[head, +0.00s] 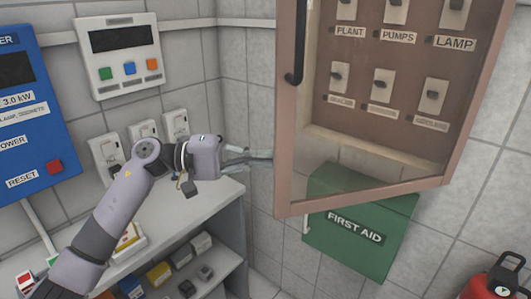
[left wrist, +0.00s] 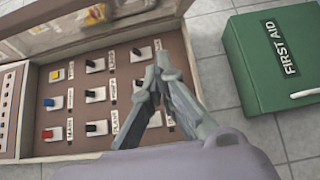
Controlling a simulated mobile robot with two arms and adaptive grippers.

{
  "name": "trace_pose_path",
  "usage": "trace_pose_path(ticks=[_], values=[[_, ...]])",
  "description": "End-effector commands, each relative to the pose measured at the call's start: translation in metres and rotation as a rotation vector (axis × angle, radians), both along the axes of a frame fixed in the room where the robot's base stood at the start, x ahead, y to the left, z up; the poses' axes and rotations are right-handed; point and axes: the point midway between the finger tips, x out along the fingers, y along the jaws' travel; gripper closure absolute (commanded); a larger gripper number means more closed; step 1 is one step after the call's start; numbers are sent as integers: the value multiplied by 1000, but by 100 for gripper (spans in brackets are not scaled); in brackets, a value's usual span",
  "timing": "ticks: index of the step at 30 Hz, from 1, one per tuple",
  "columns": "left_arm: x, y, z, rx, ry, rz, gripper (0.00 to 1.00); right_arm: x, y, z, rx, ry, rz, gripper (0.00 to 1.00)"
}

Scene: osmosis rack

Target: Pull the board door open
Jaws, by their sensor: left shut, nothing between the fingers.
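The board door (head: 284,150) is a brown frame with a clear pane and a black handle (head: 295,45) on its left side in the head view. It stands partly open, its left edge out from the wall. Labelled switches of the board show through the pane. My left gripper (head: 262,158) is shut and empty at the door's lower left edge; its fingertips pass behind the frame. In the left wrist view the shut fingers (left wrist: 158,75) are in front of the board's switch panel (left wrist: 72,78). Whether they touch the door cannot be told.
A green first aid box (head: 360,215) is on the wall below the door. A grey shelf (head: 215,205) with small boxes stands under my left arm. A blue panel (head: 30,120) and a white control box (head: 118,50) are at left. A red container (head: 495,280) is lower right.

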Motion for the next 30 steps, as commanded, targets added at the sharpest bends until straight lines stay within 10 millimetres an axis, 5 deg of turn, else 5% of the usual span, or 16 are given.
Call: trace_pose_path(ticks=[10,18,30], values=[[3,-76,6,0,3,-3,100,0,0,40,0,0,0,60],[-30,-82,2,2,1,-1,100,0,-2,61,-2,1,1,60],[-35,-83,0,2,0,0,100,0,-2,61,-2,1,0,60]])
